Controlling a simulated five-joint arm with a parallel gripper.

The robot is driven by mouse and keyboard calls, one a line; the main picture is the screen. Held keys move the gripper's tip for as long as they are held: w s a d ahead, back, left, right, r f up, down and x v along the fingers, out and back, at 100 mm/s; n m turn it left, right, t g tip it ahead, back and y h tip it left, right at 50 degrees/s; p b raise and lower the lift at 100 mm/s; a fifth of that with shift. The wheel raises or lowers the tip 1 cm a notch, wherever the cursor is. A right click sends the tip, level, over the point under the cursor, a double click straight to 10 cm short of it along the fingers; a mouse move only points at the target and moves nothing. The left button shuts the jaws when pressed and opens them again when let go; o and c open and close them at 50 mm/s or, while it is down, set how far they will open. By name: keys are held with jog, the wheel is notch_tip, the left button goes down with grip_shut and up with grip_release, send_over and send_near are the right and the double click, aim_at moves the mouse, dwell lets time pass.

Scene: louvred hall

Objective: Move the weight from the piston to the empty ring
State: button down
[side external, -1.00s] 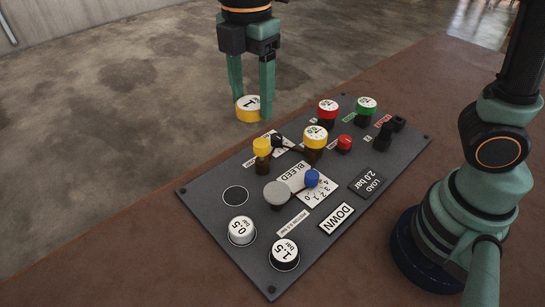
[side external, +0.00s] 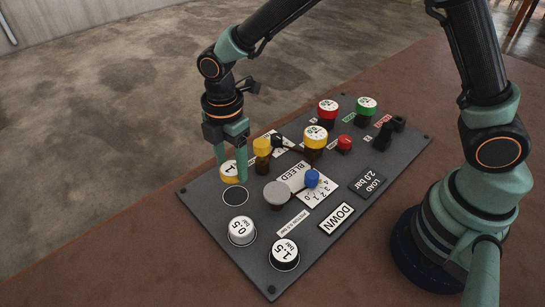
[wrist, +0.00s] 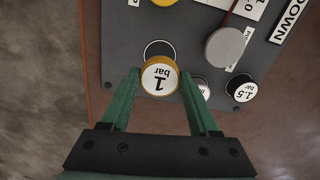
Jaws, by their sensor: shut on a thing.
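The weight (side external: 229,171) is a short yellow cylinder with a white top marked 1 bar; it also shows in the wrist view (wrist: 160,76). My gripper (side external: 231,174) is shut on it, one finger on each side, and it looks held above the panel. The empty ring (side external: 236,196) is a dark disc with a thin white outline, just below the weight in the side view. In the wrist view the ring (wrist: 159,46) shows just beyond the weight, which hides its near part. The grey round piston top (side external: 277,192) stands bare to the right of the ring.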

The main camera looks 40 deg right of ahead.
aim_at(236, 195)
jog(key=shift+f, duration=3.35)
jog(key=shift+f, duration=0.1)
jog(key=shift+c, duration=0.7)
grip_release()
notch_tip(236, 195, up, 12)
jog(key=shift+r, duration=0.1)
jog(key=s+d+r+m+t, duration=0.2)
jog(key=s+d+r+m, duration=0.2)
jog(key=d+m, duration=0.5)
jog(key=s+d+r+m+t, duration=0.3)
jog(key=s+d+r+m, duration=0.2)
jog(key=d+m, duration=0.5)
notch_tip(236, 195, up, 2)
jog(key=shift+s+d+r+t, duration=0.15)
jog(key=shift+d+t, duration=0.15)
jog(key=shift+d, duration=0.25)
